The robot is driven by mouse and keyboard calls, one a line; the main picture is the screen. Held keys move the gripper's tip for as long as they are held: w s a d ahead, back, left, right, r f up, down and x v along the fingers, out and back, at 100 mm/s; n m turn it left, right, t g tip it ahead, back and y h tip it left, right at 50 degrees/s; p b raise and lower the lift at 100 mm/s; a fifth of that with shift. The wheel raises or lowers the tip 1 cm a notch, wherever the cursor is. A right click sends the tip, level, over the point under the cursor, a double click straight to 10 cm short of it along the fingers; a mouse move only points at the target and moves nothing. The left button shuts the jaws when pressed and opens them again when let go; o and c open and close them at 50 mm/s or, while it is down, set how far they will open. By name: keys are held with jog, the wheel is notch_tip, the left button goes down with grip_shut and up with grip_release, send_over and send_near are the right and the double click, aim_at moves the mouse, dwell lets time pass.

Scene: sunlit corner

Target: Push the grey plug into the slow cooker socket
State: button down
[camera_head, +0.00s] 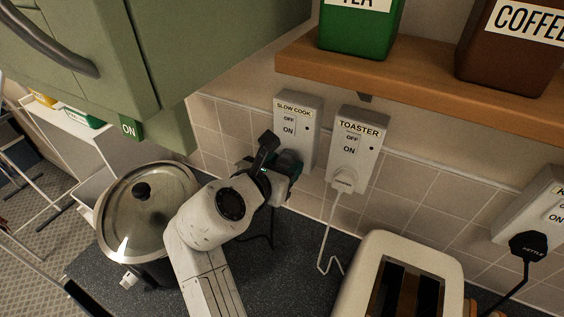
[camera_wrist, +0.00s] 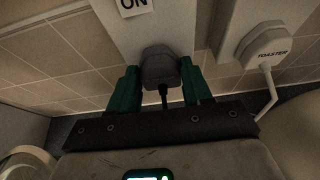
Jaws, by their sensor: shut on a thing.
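The slow cooker socket (camera_head: 295,125) is a white wall plate labelled "SLOW COOK" with OFF/ON marks, on the tiled wall. Its lower part is hidden behind my gripper in the head view. My gripper's green fingers (camera_wrist: 160,75) are shut on the grey plug (camera_wrist: 159,62), one finger on each side. The plug is at the lower part of the white plate (camera_wrist: 160,32), its cable hanging down toward me. I cannot tell whether its pins are in the socket. In the head view the plug is hidden by my gripper.
The toaster socket (camera_head: 357,140) with a white plug (camera_head: 344,180) is close on the right. The slow cooker (camera_head: 150,215) stands left, the toaster (camera_head: 400,255) right. A wooden shelf (camera_head: 420,85) and green cabinet (camera_head: 120,50) overhang the dark counter (camera_head: 275,290).

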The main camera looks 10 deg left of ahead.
jog(key=shift+w+d, duration=0.15)
jog(key=shift+w, duration=0.35)
jog(key=shift+c, duration=2)
grip_release()
jog(key=b+v, duration=0.1)
jog(key=v, duration=0.9)
jog(key=shift+s+r, duration=0.15)
jog(key=shift+s, duration=0.2)
